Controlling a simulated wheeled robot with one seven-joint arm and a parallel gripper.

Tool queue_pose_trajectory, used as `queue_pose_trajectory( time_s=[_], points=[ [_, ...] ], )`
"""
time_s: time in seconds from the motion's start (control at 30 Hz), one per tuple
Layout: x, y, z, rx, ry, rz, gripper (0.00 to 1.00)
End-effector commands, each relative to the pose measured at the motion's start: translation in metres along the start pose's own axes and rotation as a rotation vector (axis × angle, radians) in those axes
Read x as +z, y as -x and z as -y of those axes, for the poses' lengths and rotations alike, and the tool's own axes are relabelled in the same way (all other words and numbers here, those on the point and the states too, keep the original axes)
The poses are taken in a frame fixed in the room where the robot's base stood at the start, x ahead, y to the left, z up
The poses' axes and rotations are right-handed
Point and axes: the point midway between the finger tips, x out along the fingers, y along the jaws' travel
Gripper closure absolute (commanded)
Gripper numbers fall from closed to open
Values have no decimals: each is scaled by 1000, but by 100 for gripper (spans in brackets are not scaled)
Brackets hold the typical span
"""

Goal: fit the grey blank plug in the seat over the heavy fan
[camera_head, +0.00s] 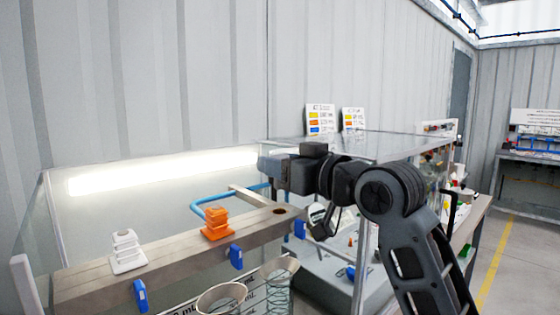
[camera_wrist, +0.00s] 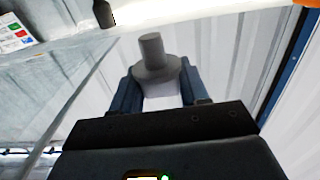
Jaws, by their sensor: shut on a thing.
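The grey blank plug (camera_wrist: 153,66), a round flange with a short cylinder on it, sits between the two fingers of my gripper (camera_wrist: 158,92) in the wrist view. The gripper is shut on it. In the head view, my gripper (camera_head: 276,168) is raised above the right end of a metal beam (camera_head: 185,250). A dark round open hole (camera_head: 279,211) shows in the beam's top, below and slightly right of the gripper, apart from it. An orange stepped plug (camera_head: 215,224) and a white stepped plug (camera_head: 127,252) stand in the beam further left. I cannot make out a fan.
Blue clips (camera_head: 236,257) hang on the beam's front. Glass vessels (camera_head: 278,283) stand in front of it. A blue pipe (camera_head: 208,203) runs behind. Clear panels enclose the bench, and small colour-marked signs (camera_head: 320,119) stand at the back.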

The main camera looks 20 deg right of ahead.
Motion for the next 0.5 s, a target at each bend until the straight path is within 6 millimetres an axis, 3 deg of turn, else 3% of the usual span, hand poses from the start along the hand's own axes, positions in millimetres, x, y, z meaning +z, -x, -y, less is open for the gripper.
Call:
queue_pose_trajectory(
  time_s=[0.2,0.5],
  points=[
    [24,0,0,0,0,0,86],
    [34,0,0,1,0,-1,86]
  ],
)
